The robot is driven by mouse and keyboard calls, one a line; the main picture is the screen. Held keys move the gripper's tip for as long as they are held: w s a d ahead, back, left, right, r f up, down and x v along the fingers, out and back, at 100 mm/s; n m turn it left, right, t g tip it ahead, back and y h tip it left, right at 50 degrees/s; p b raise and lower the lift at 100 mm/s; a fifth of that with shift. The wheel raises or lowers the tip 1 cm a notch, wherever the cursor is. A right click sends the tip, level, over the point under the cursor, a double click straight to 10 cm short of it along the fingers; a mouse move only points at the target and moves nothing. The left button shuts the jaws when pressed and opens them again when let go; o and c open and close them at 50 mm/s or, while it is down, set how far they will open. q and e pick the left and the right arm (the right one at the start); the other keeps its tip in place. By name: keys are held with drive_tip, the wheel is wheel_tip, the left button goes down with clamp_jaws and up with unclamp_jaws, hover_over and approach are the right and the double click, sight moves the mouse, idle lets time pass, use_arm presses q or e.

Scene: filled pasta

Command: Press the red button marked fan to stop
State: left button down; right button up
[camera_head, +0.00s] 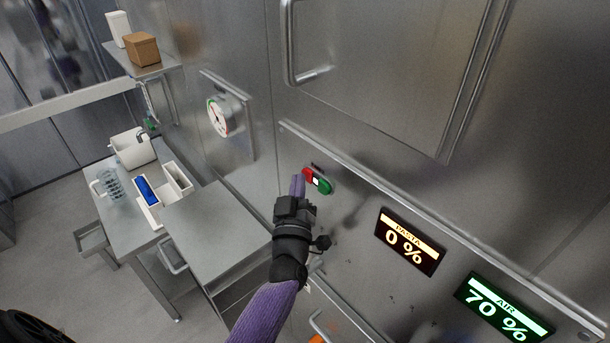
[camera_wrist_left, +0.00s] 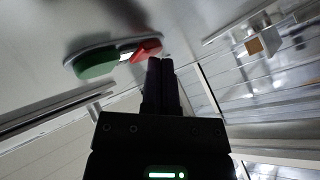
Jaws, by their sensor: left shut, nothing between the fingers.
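The red button (camera_head: 308,174) sits at the left end of a small switch plate on the steel machine wall, with a white middle piece and a green button (camera_head: 324,187) on its right. My left gripper (camera_head: 297,182) is shut and empty, with its fingertips just left of and slightly below the red button. In the left wrist view the shut fingertips (camera_wrist_left: 160,65) are close beside the red button (camera_wrist_left: 147,50), and the green button (camera_wrist_left: 97,64) is farther left. I cannot tell whether the fingertips touch the red button. My right gripper is not in view.
A PASTA display (camera_head: 407,241) reads 0 % and an AIR display (camera_head: 504,306) reads 70 %. A door handle (camera_head: 290,45) and a ledge above the buttons stick out from the wall. A round gauge (camera_head: 219,117) hangs left. A steel table (camera_head: 215,232) with containers stands at left.

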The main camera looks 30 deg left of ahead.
use_arm(q)
drive_tip(key=shift+w, duration=0.15)
idle(0.4)
drive_tip(key=shift+s+a+p, duration=0.3)
drive_tip(key=shift+s+p, duration=0.1)
drive_tip(key=shift+s, duration=0.35)
drive_tip(key=shift+s+a+p, duration=0.3)
drive_tip(key=shift+s+p, duration=0.05)
drive_tip(key=shift+s, duration=0.45)
drive_tip(key=shift+s+a+p, duration=0.35)
drive_tip(key=shift+s+p, duration=0.05)
drive_tip(key=shift+s, duration=0.35)
drive_tip(key=shift+s+a+p, duration=0.3)
drive_tip(key=shift+s+p, duration=0.05)
drive_tip(key=shift+s, duration=0.45)
